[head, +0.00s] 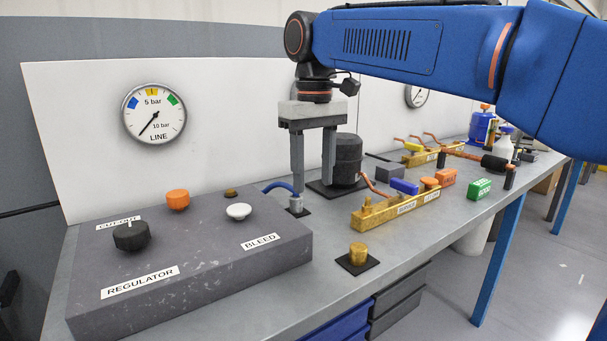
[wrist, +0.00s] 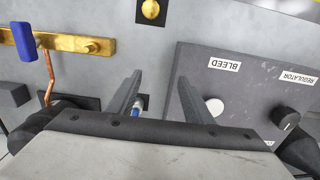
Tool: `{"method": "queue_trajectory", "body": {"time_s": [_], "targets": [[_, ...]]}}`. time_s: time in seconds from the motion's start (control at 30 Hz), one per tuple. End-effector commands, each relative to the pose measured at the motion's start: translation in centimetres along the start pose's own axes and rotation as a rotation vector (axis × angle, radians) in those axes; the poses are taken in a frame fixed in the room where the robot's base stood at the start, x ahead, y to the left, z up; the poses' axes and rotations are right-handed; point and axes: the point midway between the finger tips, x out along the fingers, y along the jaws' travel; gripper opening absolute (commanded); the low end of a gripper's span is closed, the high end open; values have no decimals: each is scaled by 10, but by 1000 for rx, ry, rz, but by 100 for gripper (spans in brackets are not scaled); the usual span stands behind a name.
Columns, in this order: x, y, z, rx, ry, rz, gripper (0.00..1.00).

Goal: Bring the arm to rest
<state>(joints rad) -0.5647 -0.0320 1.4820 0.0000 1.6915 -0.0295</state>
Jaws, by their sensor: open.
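My arm reaches in from the upper right of the head view, with my gripper (head: 313,190) pointing down over the bench. Its two grey fingers are apart, and I see nothing gripped between them. A metal fitting with a blue hose (head: 296,205) stands on a small dark pad close to the left fingertip; whether they touch I cannot tell. In the wrist view my gripper (wrist: 159,80) also shows open, with the blue hose end (wrist: 137,108) beside the left finger and bare bench between the tips.
The grey control block (head: 200,260) with several knobs lies to the left. A black cylinder (head: 347,160) stands right behind the gripper. A brass manifold (head: 375,219) lies to the right, and a brass cap (head: 358,254) sits in front. A LINE gauge (head: 154,113) hangs on the back panel.

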Motion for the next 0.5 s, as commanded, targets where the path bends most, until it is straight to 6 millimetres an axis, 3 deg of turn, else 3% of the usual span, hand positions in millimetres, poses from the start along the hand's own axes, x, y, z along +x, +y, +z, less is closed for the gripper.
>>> {"method": "queue_trajectory", "body": {"time_s": [0.5], "targets": [[17,30,38,71,48,3,46]]}}
